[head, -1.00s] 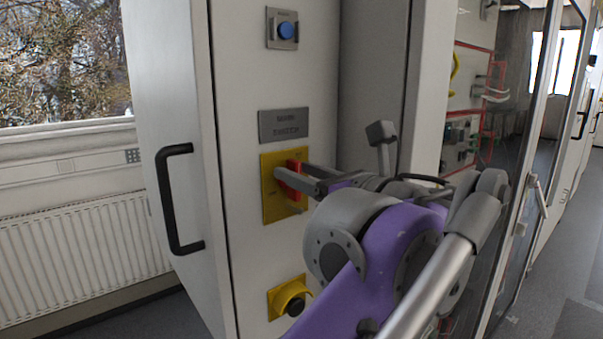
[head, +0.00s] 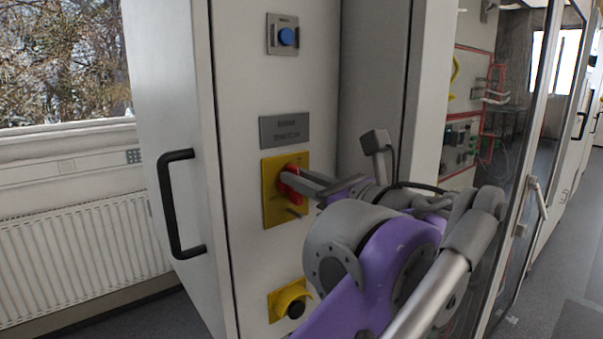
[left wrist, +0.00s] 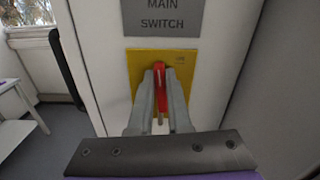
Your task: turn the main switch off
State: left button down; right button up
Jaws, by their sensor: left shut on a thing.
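The main switch is a red handle (head: 291,171) on a yellow plate (head: 271,210) on the cabinet's narrow face, below a grey label plate (head: 285,130). In the left wrist view the red handle (left wrist: 160,88) stands about upright, and the label (left wrist: 162,16) reads MAIN SWITCH. My left gripper (head: 295,190) is shut on the handle. Its two fingers lie on the handle's left and right sides in the left wrist view and partly hide it in the head view. My right gripper is not in view.
A blue button (head: 287,37) sits above the label. A black knob on a yellow base (head: 287,297) sits below the switch. A black door handle (head: 168,205) stands out at the left. A glass door (head: 515,150) is at the right, close to my arm.

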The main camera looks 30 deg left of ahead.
pick_arm(q)
jog(key=n+p, duration=0.3)
jog(key=n, duration=0.1)
jog(key=s+n+p, duration=0.1)
jog(key=n+p, duration=0.2)
jog(key=n, duration=0.1)
jog(key=n+p, duration=0.3)
jog(key=n, duration=0.2)
jog(key=shift+s+a+f, duration=0.15)
jog(key=shift+a+f, duration=0.1)
jog(key=shift+f, duration=0.1)
jog(key=shift+f+n+p, duration=0.2)
jog(key=shift+n+p, duration=0.2)
jog(key=shift+n, duration=0.5)
jog(key=shift+f+n+p, duration=0.2)
jog(key=shift+n+p, duration=0.2)
jog(key=shift+n, duration=0.5)
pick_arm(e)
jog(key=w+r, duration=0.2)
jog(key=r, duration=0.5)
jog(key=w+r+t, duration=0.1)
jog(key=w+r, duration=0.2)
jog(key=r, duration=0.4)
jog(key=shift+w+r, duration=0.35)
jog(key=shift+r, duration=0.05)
pick_arm(q)
jog(key=c, duration=0.9)
grip_release()
jog(key=shift+o, duration=0.2)
